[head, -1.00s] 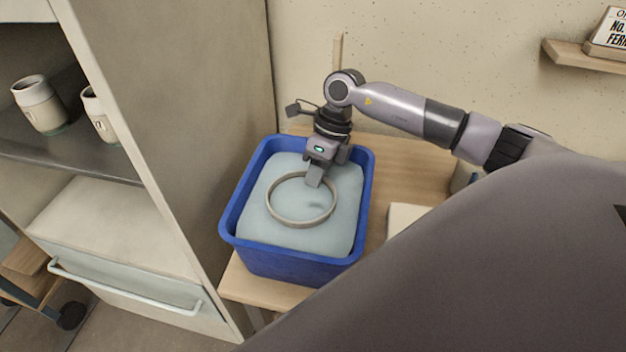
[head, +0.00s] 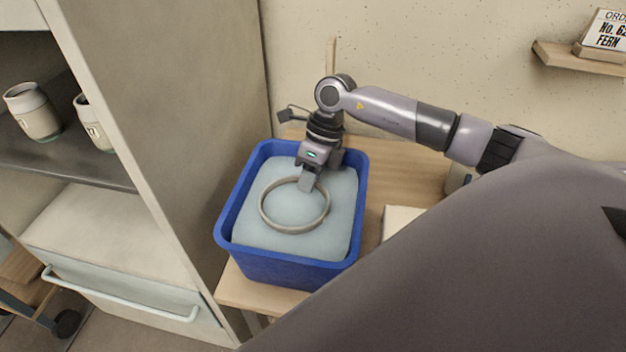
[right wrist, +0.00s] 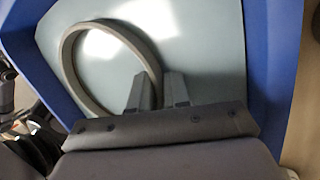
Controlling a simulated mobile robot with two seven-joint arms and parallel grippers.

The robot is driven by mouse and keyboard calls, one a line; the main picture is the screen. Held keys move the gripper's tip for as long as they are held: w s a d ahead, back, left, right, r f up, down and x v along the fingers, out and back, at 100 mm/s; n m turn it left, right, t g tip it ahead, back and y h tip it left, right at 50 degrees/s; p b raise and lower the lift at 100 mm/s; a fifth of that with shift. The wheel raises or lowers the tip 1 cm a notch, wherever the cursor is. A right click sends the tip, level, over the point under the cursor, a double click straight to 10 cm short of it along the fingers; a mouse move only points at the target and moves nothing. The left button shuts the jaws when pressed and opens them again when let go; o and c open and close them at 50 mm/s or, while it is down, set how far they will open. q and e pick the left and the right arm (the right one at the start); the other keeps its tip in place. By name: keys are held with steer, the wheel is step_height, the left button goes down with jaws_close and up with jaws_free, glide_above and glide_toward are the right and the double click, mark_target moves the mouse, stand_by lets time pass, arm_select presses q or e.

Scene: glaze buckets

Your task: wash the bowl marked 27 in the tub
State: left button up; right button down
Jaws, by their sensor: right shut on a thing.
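A blue tub (head: 285,268) holds pale bluish water (head: 248,241). The bowl shows as a grey-beige round rim (head: 293,231) in the water, and the rim also shows in the right wrist view (right wrist: 68,70). The water seems to fill the bowl, and its body below the rim is hidden. No number is visible on it. My right gripper (head: 307,184) reaches down into the tub and is shut on the bowl's far rim. Its fingers (right wrist: 157,90) meet the rim in the right wrist view. My left gripper is not in view.
The tub stands on a wooden table (head: 400,160) beside a tall cabinet (head: 190,130). Two cups (head: 33,111) (head: 92,124) stand on the cabinet shelf. A pale flat item (head: 400,220) lies right of the tub. A sign (head: 606,32) sits on a wall shelf.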

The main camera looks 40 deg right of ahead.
steer(key=shift+d, duration=1.15)
steer(key=shift+a, duration=1.2)
steer(key=shift+d, duration=0.15)
steer(key=shift+d+b, duration=0.3)
steer(key=shift+d, duration=0.75)
steer(key=shift+a, duration=0.1)
steer(key=shift+a+p, duration=0.3)
steer(key=shift+a, duration=0.8)
steer(key=shift+d, duration=0.1)
